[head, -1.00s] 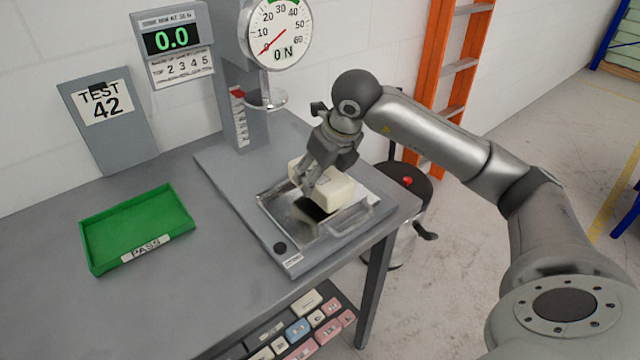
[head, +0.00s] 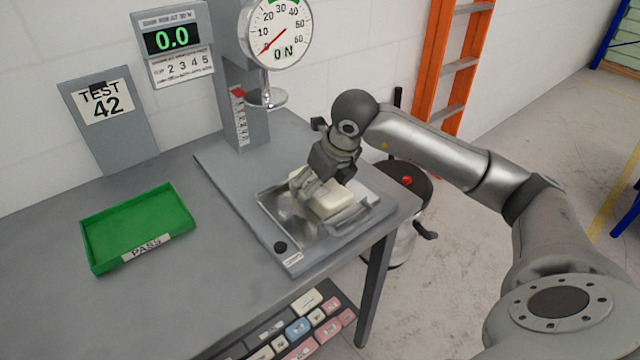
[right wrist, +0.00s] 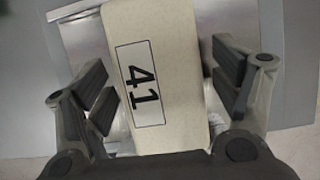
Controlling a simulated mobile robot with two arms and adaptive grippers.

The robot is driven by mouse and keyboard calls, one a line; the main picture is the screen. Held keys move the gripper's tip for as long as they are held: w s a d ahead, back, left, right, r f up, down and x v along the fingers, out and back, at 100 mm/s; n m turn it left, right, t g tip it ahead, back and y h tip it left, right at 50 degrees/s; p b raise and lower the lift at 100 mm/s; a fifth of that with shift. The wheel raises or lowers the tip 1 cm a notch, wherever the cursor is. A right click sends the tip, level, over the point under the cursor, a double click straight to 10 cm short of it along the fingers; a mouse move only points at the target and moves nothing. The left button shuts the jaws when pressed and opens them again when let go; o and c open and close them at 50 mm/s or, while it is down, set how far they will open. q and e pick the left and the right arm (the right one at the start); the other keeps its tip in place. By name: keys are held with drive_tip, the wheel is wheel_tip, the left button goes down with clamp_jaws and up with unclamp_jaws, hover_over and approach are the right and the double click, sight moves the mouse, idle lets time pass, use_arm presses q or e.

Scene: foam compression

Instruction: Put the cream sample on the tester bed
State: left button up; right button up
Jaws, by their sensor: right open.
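The cream sample (head: 331,200) is a pale block lying on the shiny metal tester bed (head: 290,222), a shallow tray with a handle at the front of the tester. In the right wrist view the sample (right wrist: 150,75) bears a label reading 41. My right gripper (right wrist: 163,90) is open, with one finger on each side of the sample and narrow gaps beside it. In the head view my right gripper (head: 313,192) is just above and against the sample's far left side, partly hiding it. My left gripper is not in view.
A green tray (head: 138,230) marked PASS lies to the left on the table. The tester's column (head: 243,110), with a round press plate and a dial at 0 N, stands behind. Below the table edge is a rack of coloured samples (head: 297,328).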

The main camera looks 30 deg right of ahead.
drive_tip(key=v, duration=1.2)
drive_tip(key=shift+b, duration=0.35)
drive_tip(key=shift+r, duration=0.1)
